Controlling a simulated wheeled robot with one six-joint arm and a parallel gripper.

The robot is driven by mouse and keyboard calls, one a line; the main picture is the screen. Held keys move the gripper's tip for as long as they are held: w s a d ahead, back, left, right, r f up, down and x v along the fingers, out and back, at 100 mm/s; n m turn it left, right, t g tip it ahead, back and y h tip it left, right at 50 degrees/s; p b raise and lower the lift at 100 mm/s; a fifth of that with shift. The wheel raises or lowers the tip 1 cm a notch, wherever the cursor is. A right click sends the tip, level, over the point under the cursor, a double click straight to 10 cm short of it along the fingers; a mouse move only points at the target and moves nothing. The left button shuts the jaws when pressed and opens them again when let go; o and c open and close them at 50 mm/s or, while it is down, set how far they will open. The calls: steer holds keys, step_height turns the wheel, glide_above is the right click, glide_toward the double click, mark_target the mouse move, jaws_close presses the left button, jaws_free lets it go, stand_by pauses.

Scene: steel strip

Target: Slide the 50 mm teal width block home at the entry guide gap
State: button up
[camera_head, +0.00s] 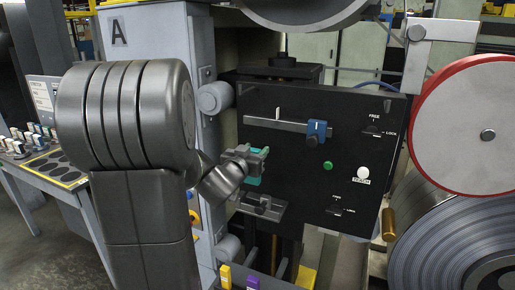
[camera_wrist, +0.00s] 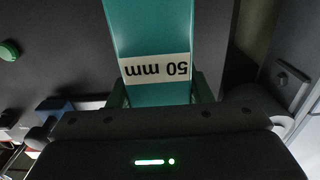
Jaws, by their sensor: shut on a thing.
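The teal width block (camera_wrist: 150,30) fills the upper middle of the wrist view. Its white label reads "50 mm", upside down there. My gripper (camera_wrist: 160,95) is shut on the block, with a finger on each side of it. In the head view my gripper (camera_head: 248,158) is in front of the black panel, and a little teal of the block (camera_head: 254,181) shows at it. A grey metal bracket (camera_head: 262,205) is just below the gripper on the panel. The block's far end is out of the wrist view, so I cannot tell whether it touches the guide.
The black panel (camera_head: 345,210) carries a rail with a blue slider (camera_head: 318,130), a green button (camera_head: 327,166), a white button (camera_head: 363,173) and FREE/LOCK levers. A red-rimmed roll (camera_head: 440,125) and steel coil (camera_head: 450,240) stand right. A grey post (camera_head: 150,40) stands left.

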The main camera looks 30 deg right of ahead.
mark_target(251, 183)
steer(key=shift+s+a, duration=0.1)
steer(key=shift+a, duration=0.05)
steer(key=shift+f+b, duration=2.55)
steer(key=shift+f, duration=0.35)
steer(key=shift+f+b, duration=1.65)
steer(key=shift+f, duration=0.35)
steer(key=o, duration=1.3)
steer(key=b+v, duration=0.1)
steer(key=v, duration=1.2)
steer(key=shift+s+a, duration=0.25)
steer(key=shift+a, duration=0.05)
